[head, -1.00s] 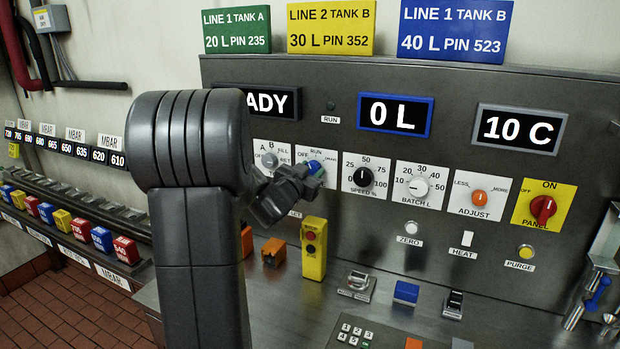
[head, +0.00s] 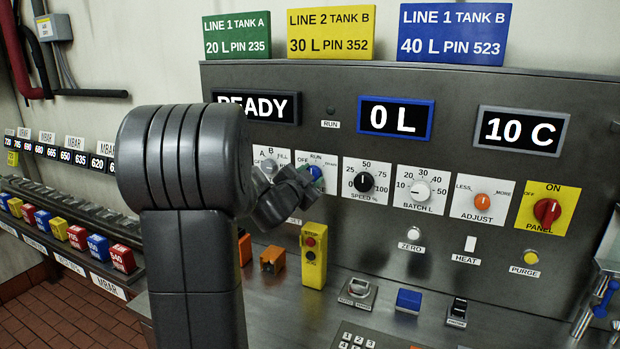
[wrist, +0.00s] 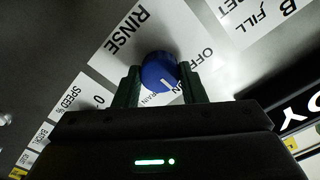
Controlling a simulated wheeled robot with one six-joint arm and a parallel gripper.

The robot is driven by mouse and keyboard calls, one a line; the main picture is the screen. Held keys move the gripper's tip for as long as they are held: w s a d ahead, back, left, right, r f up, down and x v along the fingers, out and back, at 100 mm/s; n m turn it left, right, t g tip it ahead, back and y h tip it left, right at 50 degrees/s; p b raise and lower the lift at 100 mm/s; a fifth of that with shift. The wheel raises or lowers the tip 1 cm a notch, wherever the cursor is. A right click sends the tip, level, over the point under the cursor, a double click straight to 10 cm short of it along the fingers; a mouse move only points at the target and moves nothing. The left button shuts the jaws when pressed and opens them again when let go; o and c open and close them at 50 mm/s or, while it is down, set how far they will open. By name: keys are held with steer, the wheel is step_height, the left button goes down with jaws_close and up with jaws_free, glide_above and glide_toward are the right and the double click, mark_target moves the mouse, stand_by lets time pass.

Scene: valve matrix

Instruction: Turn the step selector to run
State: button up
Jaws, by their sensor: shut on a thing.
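The step selector is a blue round knob (wrist: 160,72) with a white pointer mark, on a white plate lettered OFF, RUN and RINSE; a partly hidden label ends in RAIN. It shows in the head view as a blue knob (head: 316,173), partly behind my gripper (head: 301,182). In the wrist view my gripper (wrist: 161,88) has its two fingers on either side of the knob, shut on it. The pointer mark faces the lower side of that picture, slightly right, towards lettering that the knob and fingers partly cover.
The A/B FILL selector (head: 268,167) is close left of my gripper, the speed dial (head: 364,183) close right. A yellow stop box (head: 313,255) stands below on the bench. The RUN lamp (head: 331,111) looks dark. The display (head: 257,107) reads READY.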

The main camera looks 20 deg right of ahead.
steer(key=o, duration=1)
steer(key=shift+a, duration=0.15)
steer(key=b+v, duration=0.1)
steer(key=v, duration=1.2)
steer(key=shift+s+a, duration=0.15)
steer(key=shift+s, duration=0.15)
steer(key=p+x, duration=0.1)
steer(key=x, duration=1.3)
steer(key=shift+a, duration=0.15)
